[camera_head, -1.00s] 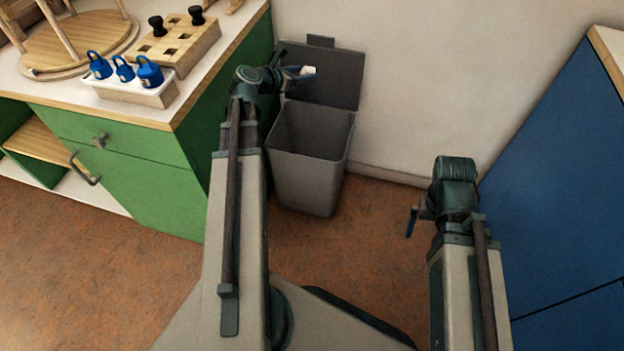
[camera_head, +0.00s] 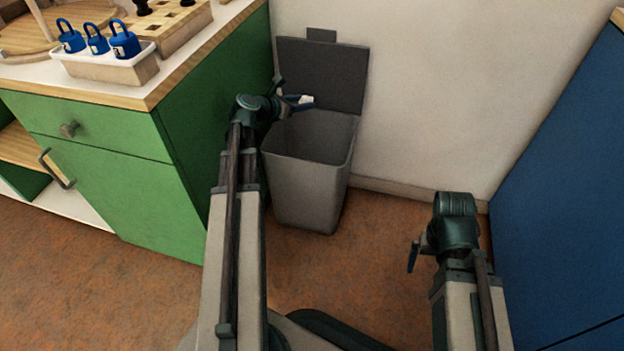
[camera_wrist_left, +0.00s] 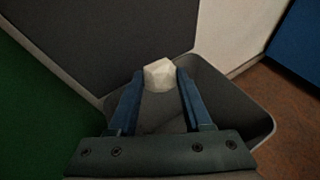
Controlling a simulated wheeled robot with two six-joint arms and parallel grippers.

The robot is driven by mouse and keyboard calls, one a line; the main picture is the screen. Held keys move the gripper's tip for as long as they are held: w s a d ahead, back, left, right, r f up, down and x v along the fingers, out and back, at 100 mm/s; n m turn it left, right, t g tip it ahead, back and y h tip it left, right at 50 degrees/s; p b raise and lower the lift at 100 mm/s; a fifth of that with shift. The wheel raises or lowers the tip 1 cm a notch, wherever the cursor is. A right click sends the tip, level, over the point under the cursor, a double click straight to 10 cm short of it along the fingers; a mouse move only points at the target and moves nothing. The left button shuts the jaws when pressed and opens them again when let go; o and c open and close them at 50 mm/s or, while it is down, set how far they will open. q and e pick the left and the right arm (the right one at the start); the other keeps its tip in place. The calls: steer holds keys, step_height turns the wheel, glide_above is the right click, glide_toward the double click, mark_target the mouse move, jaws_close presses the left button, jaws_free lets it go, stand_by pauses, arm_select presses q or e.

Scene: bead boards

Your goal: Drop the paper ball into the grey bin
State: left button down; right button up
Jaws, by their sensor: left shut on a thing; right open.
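The white paper ball (camera_wrist_left: 160,74) is pinched between the blue fingertips of my left gripper (camera_wrist_left: 160,82). In the head view the paper ball (camera_head: 306,99) shows small at the tip of the left gripper (camera_head: 300,100). The grey bin (camera_head: 308,180) stands on the floor with its lid (camera_head: 322,72) open and leaning back against the wall. The ball appears over the bin's opening, near the lid; the wrist view shows the bin's rim (camera_wrist_left: 268,122) around and below the gripper. My right gripper (camera_head: 414,255) is open and empty, away from the bin.
A green cabinet (camera_head: 150,190) stands close at the bin's left. Its counter holds a white tray (camera_head: 105,66) with blue padlocks and a wooden block with holes (camera_head: 185,30). A blue cabinet (camera_head: 560,190) stands at the right. The brown floor between is clear.

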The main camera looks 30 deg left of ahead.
arm_select(q)
step_height(320, 180, down, 6)
steer(key=b, duration=0.5)
steer(key=shift+r, duration=0.1)
steer(key=shift+c, duration=1.3)
jaws_free()
steer(key=p+v, duration=0.2)
steer(key=v, duration=0.5)
steer(key=shift+s+r, duration=0.15)
steer(key=shift+s, duration=0.05)
steer(key=shift+w+a, duration=0.1)
